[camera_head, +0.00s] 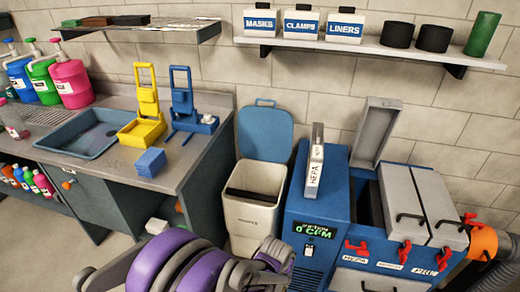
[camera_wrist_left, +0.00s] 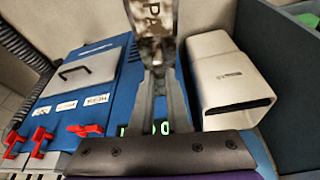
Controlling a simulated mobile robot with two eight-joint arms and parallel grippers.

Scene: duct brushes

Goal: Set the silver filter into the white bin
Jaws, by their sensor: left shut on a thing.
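The silver filter (camera_wrist_left: 152,22) is mottled grey with dark lettering, partly cut off by the top of the left wrist view. My left gripper (camera_wrist_left: 154,85) is shut on it. In the head view, my purple left arm reaches in at the bottom, and the gripper (camera_head: 273,252) is in front of the gap between the bin and the blue machine. Its fingers are hard to make out there. The white bin (camera_head: 252,214) stands open, its blue lid raised behind it; it also shows in the left wrist view (camera_wrist_left: 227,72), beside the filter. My right gripper is out of view.
The grey counter (camera_head: 190,155) lies left of the bin. A wall shelf (camera_head: 380,48) hangs above.

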